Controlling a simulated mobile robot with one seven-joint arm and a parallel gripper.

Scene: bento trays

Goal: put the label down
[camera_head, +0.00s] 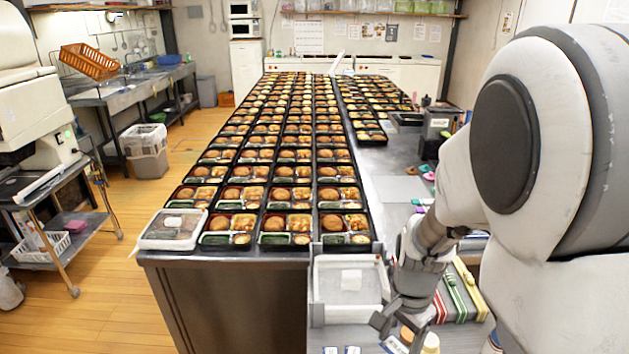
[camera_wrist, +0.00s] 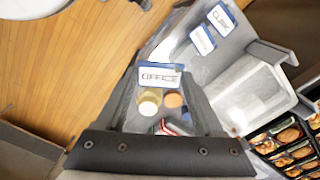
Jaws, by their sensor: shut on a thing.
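My gripper (camera_wrist: 160,78) is shut on a white label with a blue edge (camera_wrist: 160,76), which reads "OFFICE" in the wrist view. The label sits between the fingertips, apparently above the grey surface. In the head view my gripper (camera_head: 388,326) is at the bottom, right of the white tray, and the held label (camera_head: 395,345) shows at the frame's lower edge. Two similar labels, one (camera_wrist: 222,17) and another (camera_wrist: 202,40), lie on the grey surface; their small print is hard to read. They also show at the bottom of the head view (camera_head: 353,350).
Bottles or jars (camera_wrist: 149,101) stand below the held label. A white tray (camera_head: 350,280) in a grey holder is left of my gripper. Striped rolls or boxes (camera_head: 466,290) lie to the right. Rows of filled bento trays (camera_head: 288,225) cover the long counter.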

